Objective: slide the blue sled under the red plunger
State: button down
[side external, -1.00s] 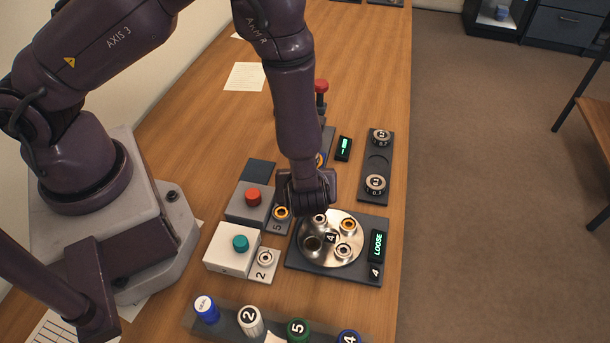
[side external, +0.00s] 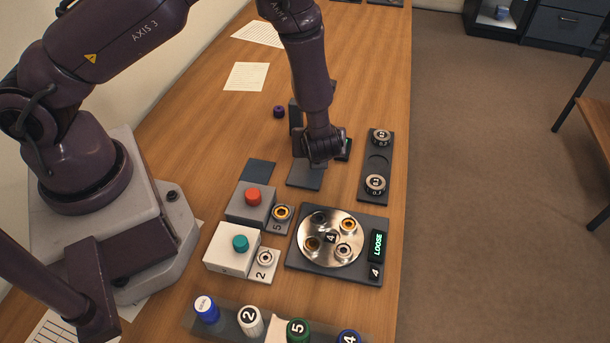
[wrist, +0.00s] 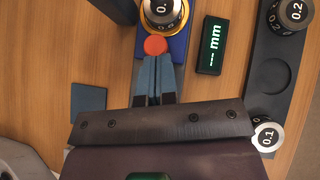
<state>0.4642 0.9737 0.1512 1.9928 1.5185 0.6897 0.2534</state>
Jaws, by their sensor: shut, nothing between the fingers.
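The blue sled (wrist: 178,46) shows in the wrist view, just beyond my fingertips. A metal puck with an orange-yellow ring (wrist: 163,12) sits on it, cut by the top edge. A round red-orange knob (wrist: 155,46) is at the sled's near end. My gripper (wrist: 157,58) is shut and empty, its tips right at this knob; I cannot tell whether they touch. In the side view my gripper (side external: 320,162) is low over the gauge's dark base plate (side external: 305,178) and hides the sled. The red plunger is not visible now; my arm covers its place in the side view.
A dark upright (wrist: 118,8) stands left of the sled. A lit display (wrist: 212,45) and a puck rack (side external: 376,160) lie to the right. Nearer are the red-button box (side external: 250,205), teal-button box (side external: 232,248) and steel turntable (side external: 330,240).

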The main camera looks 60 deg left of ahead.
jog(key=shift+w+a, duration=0.2)
jog(key=shift+a, duration=0.05)
jog(key=d, duration=0.1)
jog(key=s+d, duration=0.1)
jog(key=d, duration=0.1)
jog(key=s+d, duration=0.1)
jog(key=shift+s+d+r, duration=0.25)
jog(key=shift+d+r, duration=0.1)
jog(key=shift+r, duration=0.05)
jog(key=v, duration=0.9)
jog(key=shift+a, duration=0.1)
